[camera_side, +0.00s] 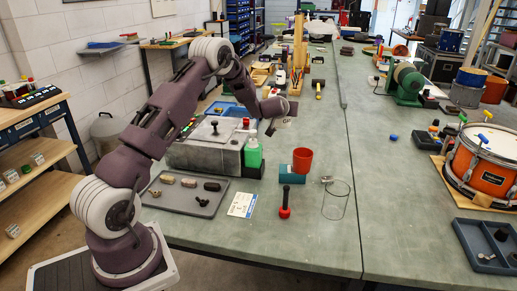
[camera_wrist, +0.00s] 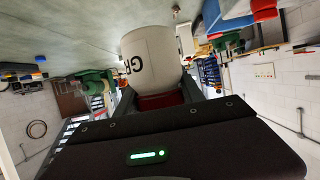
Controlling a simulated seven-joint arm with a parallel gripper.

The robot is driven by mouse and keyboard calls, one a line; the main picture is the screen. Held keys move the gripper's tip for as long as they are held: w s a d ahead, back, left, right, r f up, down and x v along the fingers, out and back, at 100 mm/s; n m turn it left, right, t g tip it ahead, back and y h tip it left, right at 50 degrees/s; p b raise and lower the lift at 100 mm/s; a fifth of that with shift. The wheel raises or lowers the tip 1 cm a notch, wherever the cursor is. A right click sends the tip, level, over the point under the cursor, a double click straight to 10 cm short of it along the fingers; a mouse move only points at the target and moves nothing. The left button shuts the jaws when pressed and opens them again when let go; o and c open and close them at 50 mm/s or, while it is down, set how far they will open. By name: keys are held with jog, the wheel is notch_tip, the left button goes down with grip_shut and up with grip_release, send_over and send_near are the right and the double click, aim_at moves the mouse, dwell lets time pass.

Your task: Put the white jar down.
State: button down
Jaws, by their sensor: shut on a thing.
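In the wrist view, the white jar (camera_wrist: 152,58) fills the upper middle and bears dark lettering on its left side. A dark red part shows at its near end, between the two dark fingers. My gripper (camera_wrist: 158,96) is shut on the jar. In the side view, my gripper (camera_side: 281,122) is above the bench, behind the green bottle and the grey box. I cannot clearly make out the jar there.
Below my gripper in the side view are a grey box (camera_side: 205,155), a green bottle (camera_side: 253,156), a red cup (camera_side: 302,161) and a teal box (camera_side: 291,174). The bench's right-centre (camera_side: 390,190) is clear.

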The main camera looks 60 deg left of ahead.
jog(key=a+f, duration=0.1)
jog(key=f, duration=0.3)
jog(key=a+f+n+g+y, duration=0.1)
jog(key=f, duration=0.4)
jog(key=w+a+f+n, duration=0.1)
jog(key=f, duration=0.3)
jog(key=shift+a+f+g+y, duration=0.3)
jog(key=shift+a, duration=0.05)
jog(key=shift+f, duration=0.15)
jog(key=c, duration=0.7)
grip_release()
jog(key=shift+s, duration=0.1)
